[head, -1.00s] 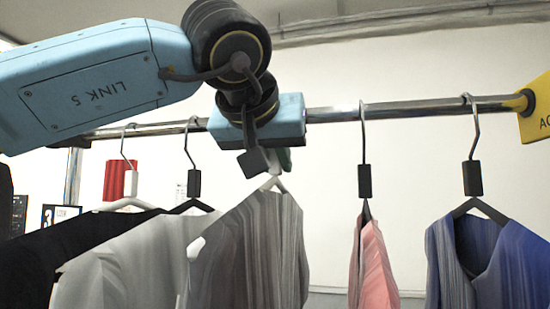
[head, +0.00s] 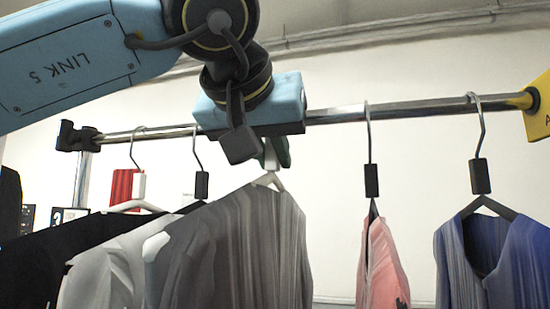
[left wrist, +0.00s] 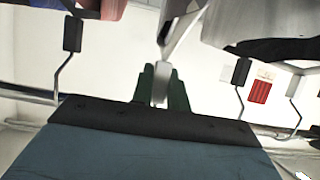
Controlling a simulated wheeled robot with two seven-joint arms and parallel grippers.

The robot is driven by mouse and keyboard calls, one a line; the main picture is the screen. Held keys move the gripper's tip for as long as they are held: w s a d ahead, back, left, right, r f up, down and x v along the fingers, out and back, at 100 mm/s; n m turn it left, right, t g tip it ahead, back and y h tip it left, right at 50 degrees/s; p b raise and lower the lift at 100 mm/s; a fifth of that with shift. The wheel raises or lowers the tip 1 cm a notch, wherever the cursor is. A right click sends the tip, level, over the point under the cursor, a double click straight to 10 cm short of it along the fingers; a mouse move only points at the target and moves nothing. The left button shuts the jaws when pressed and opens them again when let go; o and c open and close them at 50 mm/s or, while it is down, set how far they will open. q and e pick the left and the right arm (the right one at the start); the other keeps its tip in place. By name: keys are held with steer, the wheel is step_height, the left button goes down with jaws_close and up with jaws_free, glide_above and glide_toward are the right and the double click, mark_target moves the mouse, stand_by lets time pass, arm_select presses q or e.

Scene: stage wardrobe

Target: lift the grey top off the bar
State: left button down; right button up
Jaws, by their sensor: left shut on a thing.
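The grey top (head: 245,250) hangs from a white hanger (head: 268,180) in the middle of the head view. My left gripper (head: 276,153) is in front of the bar (head: 340,114), above the grey top's shoulders. Its green fingers are shut on the hanger's white neck block. In the left wrist view the fingers (left wrist: 161,88) close on this block, with the hanger's white arms (left wrist: 183,30) beyond it. The hook is hidden behind my gripper, so I cannot tell whether it touches the bar. My right gripper is not in view.
A pink top (head: 380,265) and a blue top (head: 490,255) hang to the right, with a gap beside the grey one. A white top (head: 105,270) and a black top (head: 40,265) hang close on the left. A yellow bracket (head: 537,105) ends the bar.

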arm_select(q)
steer(key=shift+s+a+b, duration=0.2)
steer(key=shift+s+a, duration=0.05)
steer(key=shift+s, duration=0.5)
steer(key=shift+s+a+b, duration=0.2)
steer(key=shift+s+a, duration=0.05)
steer(key=shift+s, duration=0.5)
steer(key=shift+w, duration=0.1)
steer(key=shift+w+d+p, duration=0.3)
steer(key=shift+w, duration=0.55)
steer(key=shift+w+d+p, duration=0.25)
steer(key=shift+w+p, duration=0.05)
steer(key=shift+w, duration=0.6)
steer(key=shift+w+d+p, duration=0.3)
steer(key=shift+w, duration=0.55)
steer(key=shift+s, duration=0.1)
